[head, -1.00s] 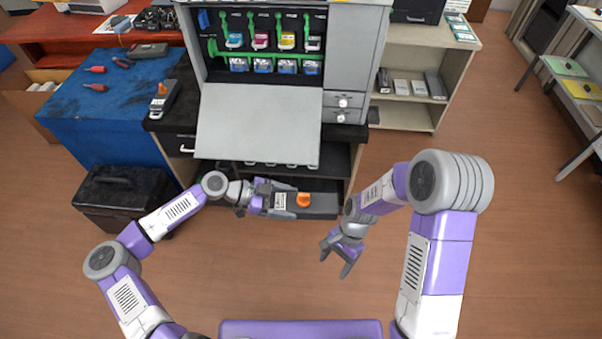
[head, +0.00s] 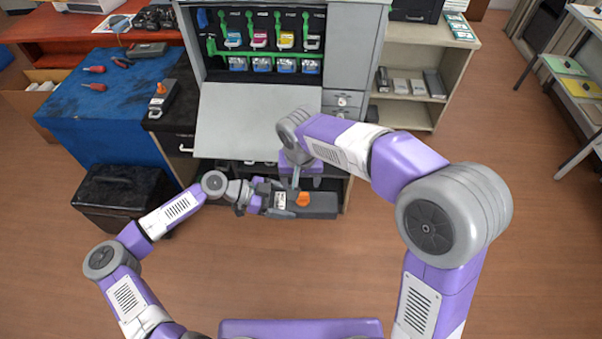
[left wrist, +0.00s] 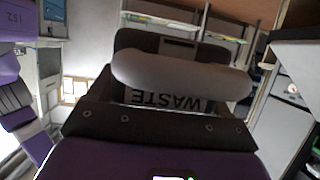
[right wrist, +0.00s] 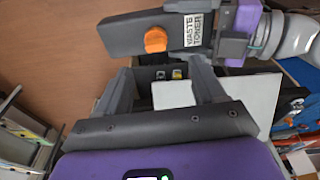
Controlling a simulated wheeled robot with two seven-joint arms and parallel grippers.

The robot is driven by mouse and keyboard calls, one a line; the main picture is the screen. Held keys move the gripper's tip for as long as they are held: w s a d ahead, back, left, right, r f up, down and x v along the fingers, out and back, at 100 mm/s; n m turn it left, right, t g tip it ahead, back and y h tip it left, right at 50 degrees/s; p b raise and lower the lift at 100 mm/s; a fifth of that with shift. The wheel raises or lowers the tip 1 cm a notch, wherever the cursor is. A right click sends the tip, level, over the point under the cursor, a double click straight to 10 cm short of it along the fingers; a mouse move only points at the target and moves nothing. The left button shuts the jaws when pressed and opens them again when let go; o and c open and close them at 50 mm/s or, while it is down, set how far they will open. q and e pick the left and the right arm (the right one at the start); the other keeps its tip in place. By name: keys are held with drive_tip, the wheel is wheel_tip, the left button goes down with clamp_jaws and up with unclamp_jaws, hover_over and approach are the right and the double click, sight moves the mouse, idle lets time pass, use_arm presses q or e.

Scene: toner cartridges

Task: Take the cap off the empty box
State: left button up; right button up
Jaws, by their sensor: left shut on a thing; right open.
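A dark waste toner box (head: 322,206) with a white label and an orange cap (head: 302,199) is held out in front of the printer. My left gripper (head: 280,201) is shut on its labelled end; the label reads upside down in the left wrist view (left wrist: 175,101). In the right wrist view the box (right wrist: 128,34) lies level, with the orange cap (right wrist: 156,39) on it near the label. My right gripper (right wrist: 162,80) is open and empty, its fingers pointing towards the box, apart from the cap. In the head view my right wrist partly covers the gripper's surroundings.
A similar dark box (head: 163,101) with an orange cap stands on the black cabinet at left. The printer's front door (head: 240,125) hangs open behind the held box, showing coloured cartridges. Floor in front is clear.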

sight(301, 193)
drive_tip(key=f, duration=0.3)
drive_tip(key=w+f, duration=0.1)
drive_tip(key=f, duration=0.5)
drive_tip(key=shift+w, duration=0.15)
drive_tip(key=c, duration=1.2)
drive_tip(key=shift+c, duration=0.3)
drive_tip(key=shift+r, duration=0.1)
drive_tip(key=shift+r, duration=0.6)
drive_tip(key=shift+d+r, duration=0.1)
drive_tip(key=shift+r, duration=0.3)
